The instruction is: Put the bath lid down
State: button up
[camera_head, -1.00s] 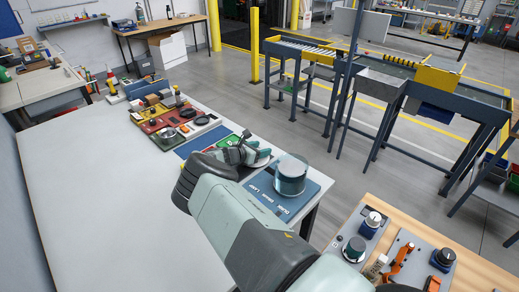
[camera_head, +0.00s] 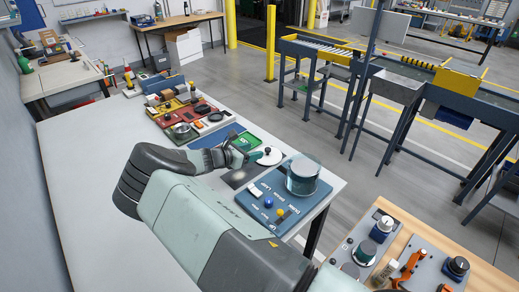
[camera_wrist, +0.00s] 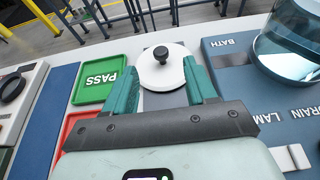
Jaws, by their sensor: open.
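The bath lid, a white disc with a black knob (camera_wrist: 161,68), lies flat just past my fingertips in the wrist view; it also shows in the head view (camera_head: 269,157). My gripper (camera_wrist: 160,80) is open, its teal fingers apart with nothing held between them. In the head view my gripper (camera_head: 247,159) is low at the left of the lid. The bath, a clear glass vessel (camera_head: 303,175), stands on a blue panel (camera_head: 262,194) to the right; the wrist view shows its lower part (camera_wrist: 290,55) beside the word BATH.
A green PASS tray (camera_wrist: 95,88) and a red tray (camera_wrist: 75,126) lie left of the lid in the wrist view. The blue panel has several small controls. The white tabletop (camera_head: 85,180) at left is bare. A wooden bench (camera_head: 450,265) with knobs stands at lower right.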

jog(key=s+d+r+m+g+y, duration=0.2)
jog(key=s+d+r+m, duration=0.25)
jog(key=r, duration=0.35)
jog(key=s+d+r+m+g+y, duration=0.1)
jog(key=s+d+r+m+g, duration=0.2)
jog(key=d+r+m, duration=0.4)
jog(key=s+d+r+m+g+y, duration=0.2)
jog(key=s+d+r+m, duration=0.25)
jog(key=r, duration=0.55)
jog(key=s+d+r+m+y, duration=0.1)
jog(key=s+r+m+y, duration=0.15)
jog(key=s+r, duration=0.45)
jog(key=s+d+r+m+y, duration=0.1)
jog(key=s+r+m, duration=0.3)
jog(key=s, duration=0.5)
jog(key=s+r+m+t+y, duration=0.1)
jog(key=s+m, duration=0.3)
jog(key=s, duration=1)
jog(key=shift+a+r+t, duration=0.45)
jog(key=shift+r+t, duration=0.05)
jog(key=shift+t, duration=0.4)
